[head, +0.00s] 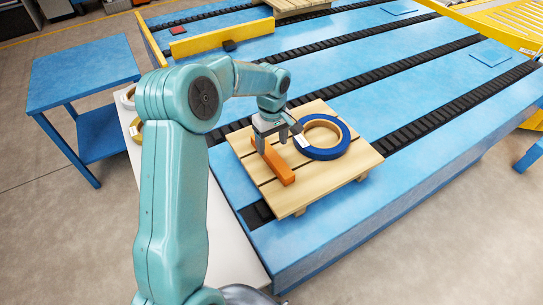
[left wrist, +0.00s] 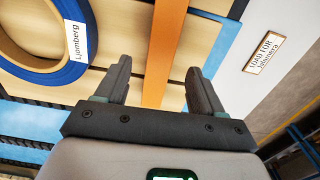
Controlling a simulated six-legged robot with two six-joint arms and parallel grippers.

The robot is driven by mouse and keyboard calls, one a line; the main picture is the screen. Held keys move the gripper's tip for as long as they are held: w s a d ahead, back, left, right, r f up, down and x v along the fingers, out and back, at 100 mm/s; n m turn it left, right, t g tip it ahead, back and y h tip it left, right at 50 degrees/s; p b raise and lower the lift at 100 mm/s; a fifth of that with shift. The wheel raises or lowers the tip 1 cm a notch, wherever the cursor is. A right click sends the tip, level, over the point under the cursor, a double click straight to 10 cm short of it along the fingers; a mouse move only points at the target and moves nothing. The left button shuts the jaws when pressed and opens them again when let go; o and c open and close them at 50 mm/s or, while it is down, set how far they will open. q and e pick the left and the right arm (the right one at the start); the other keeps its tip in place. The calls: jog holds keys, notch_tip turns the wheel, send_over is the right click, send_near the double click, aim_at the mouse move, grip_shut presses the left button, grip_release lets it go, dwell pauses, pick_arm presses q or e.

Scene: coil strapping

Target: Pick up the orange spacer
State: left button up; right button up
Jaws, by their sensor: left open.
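The orange spacer (head: 280,168), a long bar, lies on the left part of a wooden pallet (head: 345,178). My left gripper (head: 265,147) is open above the spacer and hides part of its far end. In the left wrist view the spacer (left wrist: 164,48) runs between the two fingers of my left gripper (left wrist: 158,70), with a gap on each side. Nothing is held. Whether the fingertips reach down beside the spacer I cannot tell. My right gripper is not in view.
A blue coil (head: 335,150) lies on the pallet, right of the gripper; its label shows in the left wrist view (left wrist: 174,30). The pallet sits on a blue conveyor (head: 420,165) with black chain tracks. A blue side table (head: 85,70) stands at the left.

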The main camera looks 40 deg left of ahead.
aim_at(271, 154)
pick_arm(q)
notch_tip(271, 154, down, 4)
jog(key=shift+s+r+p, duration=0.1)
jog(key=shift+s+p, duration=0.05)
jog(key=shift+p, duration=0.4)
jog(key=shift+f, duration=0.4)
jog(key=c, duration=1.3)
jog(key=shift+o, duration=0.2)
jog(key=shift+r, duration=0.15)
